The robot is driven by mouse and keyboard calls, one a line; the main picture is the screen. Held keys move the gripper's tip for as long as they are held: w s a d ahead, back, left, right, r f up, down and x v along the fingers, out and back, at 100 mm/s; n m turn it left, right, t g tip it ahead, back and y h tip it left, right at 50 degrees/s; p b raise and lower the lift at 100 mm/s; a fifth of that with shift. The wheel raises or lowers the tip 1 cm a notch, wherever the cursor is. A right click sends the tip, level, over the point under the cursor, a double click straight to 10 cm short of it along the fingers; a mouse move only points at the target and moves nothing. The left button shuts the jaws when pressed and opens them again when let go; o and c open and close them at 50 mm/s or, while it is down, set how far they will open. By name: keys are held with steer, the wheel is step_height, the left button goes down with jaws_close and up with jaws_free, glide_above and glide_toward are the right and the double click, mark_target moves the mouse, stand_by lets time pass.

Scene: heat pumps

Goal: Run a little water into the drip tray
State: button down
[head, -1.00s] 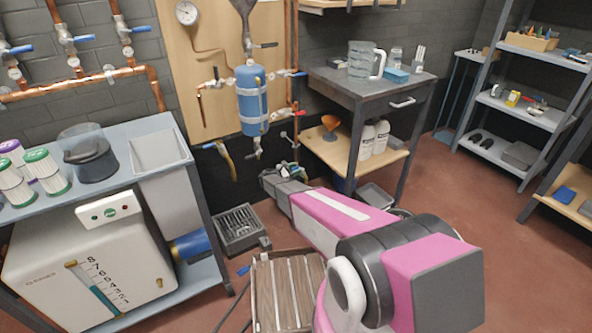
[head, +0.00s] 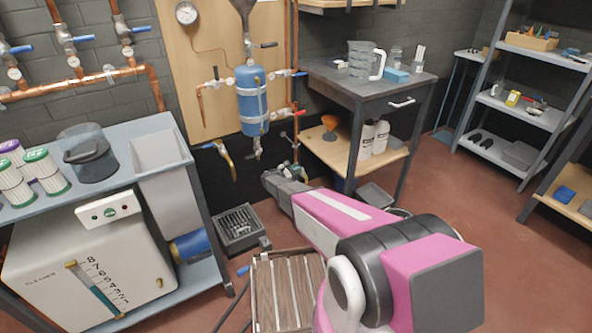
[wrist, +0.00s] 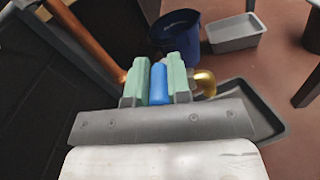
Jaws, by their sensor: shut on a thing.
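My gripper (wrist: 160,82) is low by the copper pipe, with its green fingers shut on a blue tap handle (wrist: 158,84). A brass fitting (wrist: 205,83) shows just right of the fingers. A dark, shallow tray (wrist: 268,122) lies below and right of the gripper in the wrist view, partly hidden by the gripper body; it looks like the drip tray. The part of its floor that shows looks empty, and I see no running water. In the head view my gripper (head: 295,171) is near the pipe's lower end, and my arm hides much of the floor there.
A dark blue bucket (wrist: 180,24) and a grey tub (wrist: 236,33) stand on the floor beyond the gripper. The side bench (head: 355,161) is close behind it. A floor drain box (head: 238,230) and a slatted wooden crate (head: 285,290) are to the left.

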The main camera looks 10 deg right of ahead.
steer(key=shift+s+d+n+t+y, duration=0.25)
steer(key=shift+s+n+t+y, duration=0.05)
steer(key=shift+n+t+y, duration=0.95)
steer(key=shift+s+d+n+t+y, duration=0.35)
steer(key=shift+n+t+y, duration=0.75)
steer(key=shift+t, duration=0.25)
steer(key=shift+s+d+n+t+y, duration=0.2)
steer(key=shift+s+n+t+y, duration=0.1)
steer(key=shift+n+t+y, duration=0.9)
steer(key=c, duration=1.1)
jaws_free()
steer(key=v, duration=1)
steer(key=shift+s+f, duration=0.1)
steer(key=shift+s, duration=0.3)
